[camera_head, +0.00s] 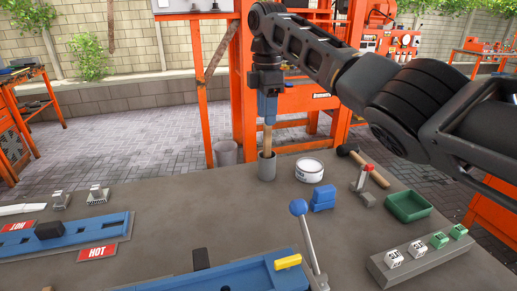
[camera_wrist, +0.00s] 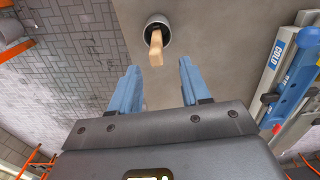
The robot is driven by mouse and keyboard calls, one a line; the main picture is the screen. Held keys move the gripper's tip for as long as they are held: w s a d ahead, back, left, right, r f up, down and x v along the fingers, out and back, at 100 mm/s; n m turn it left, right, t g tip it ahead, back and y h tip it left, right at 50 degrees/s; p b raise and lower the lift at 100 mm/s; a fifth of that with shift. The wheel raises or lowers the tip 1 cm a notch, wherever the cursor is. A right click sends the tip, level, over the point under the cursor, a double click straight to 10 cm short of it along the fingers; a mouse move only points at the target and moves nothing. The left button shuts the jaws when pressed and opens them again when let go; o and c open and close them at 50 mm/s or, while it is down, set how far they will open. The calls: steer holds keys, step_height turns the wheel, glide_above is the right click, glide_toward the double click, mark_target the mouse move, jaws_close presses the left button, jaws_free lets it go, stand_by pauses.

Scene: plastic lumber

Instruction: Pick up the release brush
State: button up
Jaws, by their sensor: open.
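The release brush (camera_head: 268,138) stands upright in a grey cup (camera_head: 267,168) near the far edge of the table. Its wooden handle sticks up out of the cup. In the wrist view the handle (camera_wrist: 156,48) leans out of the round cup (camera_wrist: 157,24), and the bristles are hidden inside. My gripper (camera_head: 268,117) points down from above at the top of the handle. In the wrist view my gripper (camera_wrist: 160,88) has its two blue fingers apart, with bare tabletop showing between them. The handle lies just beyond the fingertips in that view, and I see no grip on it.
A white tin (camera_head: 309,170) and a blue block (camera_head: 323,198) stand right of the cup. A mallet (camera_head: 365,165), a green tray (camera_head: 408,207) and a blue mould with a ball-topped lever (camera_head: 298,208) are nearby.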

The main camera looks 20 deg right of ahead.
mark_target(268, 136)
step_height(268, 136, down, 2)
steer(key=shift+f, duration=0.2)
steer(key=shift+w+d+f+p, duration=0.15)
steer(key=shift+f+p, duration=0.1)
steer(key=shift+f, duration=1.15)
steer(key=shift+d+f+p, duration=0.15)
steer(key=shift+f+p, duration=0.05)
steer(key=shift+f, duration=1.15)
steer(key=shift+c, duration=0.3)
jaws_close()
